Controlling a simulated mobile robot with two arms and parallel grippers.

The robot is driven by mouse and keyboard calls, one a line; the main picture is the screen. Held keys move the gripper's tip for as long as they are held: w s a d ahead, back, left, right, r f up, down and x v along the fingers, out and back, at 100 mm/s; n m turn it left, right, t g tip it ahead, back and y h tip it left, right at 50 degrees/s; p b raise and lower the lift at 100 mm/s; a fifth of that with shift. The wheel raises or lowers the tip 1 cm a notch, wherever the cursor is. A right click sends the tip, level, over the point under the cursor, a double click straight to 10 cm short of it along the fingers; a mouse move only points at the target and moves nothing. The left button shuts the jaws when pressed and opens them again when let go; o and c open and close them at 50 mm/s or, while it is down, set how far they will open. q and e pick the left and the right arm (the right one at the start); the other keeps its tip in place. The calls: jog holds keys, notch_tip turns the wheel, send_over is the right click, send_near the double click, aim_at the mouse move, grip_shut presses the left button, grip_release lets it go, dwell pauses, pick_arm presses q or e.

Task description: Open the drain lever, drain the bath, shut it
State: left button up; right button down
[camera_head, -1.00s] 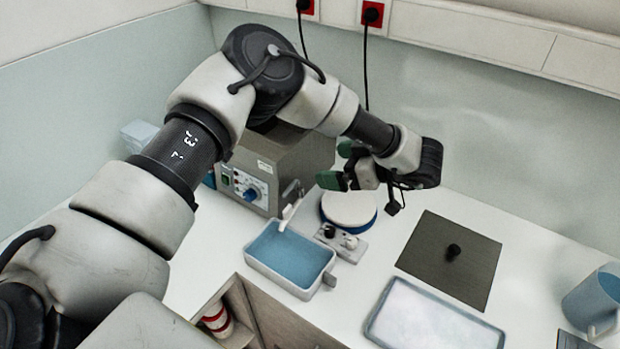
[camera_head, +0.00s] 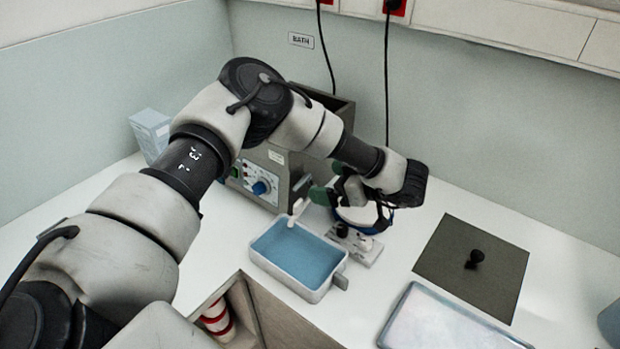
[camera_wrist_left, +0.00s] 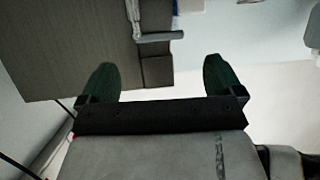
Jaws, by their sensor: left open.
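The bath (camera_head: 262,165) is a grey metal box with a control panel, partly hidden behind my left arm. A grey lever (camera_head: 302,184) sticks out of its right side, above a white spout (camera_head: 297,211). The lever also shows in the left wrist view (camera_wrist_left: 160,37), as a grey bar just beyond my fingertips and between their lines. My left gripper (camera_head: 328,182), with green fingers, is open and empty, right of the lever and apart from it. A white tub (camera_head: 323,290) holding blue liquid or a blue bottom stands below the spout. My right gripper is not seen.
A round blue-and-white piece (camera_head: 350,216) and a small knobbed unit (camera_head: 358,248) stand below my gripper. A dark plate with a black knob (camera_head: 475,259) and a pale tray (camera_head: 445,325) lie right. An open compartment (camera_head: 250,310) is in front.

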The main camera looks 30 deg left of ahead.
aim_at(301, 179)
pick_arm(q)
jog(key=x, duration=0.4)
jog(key=shift+a+f, duration=0.1)
jog(key=shift+a, duration=0.15)
jog(key=shift+a+f, duration=0.2)
jog(key=shift+a, duration=0.3)
jog(key=c, duration=0.9)
jog(key=shift+s+a+r+m+t+p, duration=0.2)
jog(key=shift+m+t+p, duration=0.35)
jog(key=shift+p, duration=0.25)
jog(key=shift+c, duration=0.2)
jog(key=shift+t, duration=0.25)
jog(key=shift+w+f+m, duration=0.1)
jog(key=shift+f+m, duration=0.1)
jog(key=shift+m, duration=0.05)
jog(key=o, duration=0.9)
jog(key=shift+o, duration=0.2)
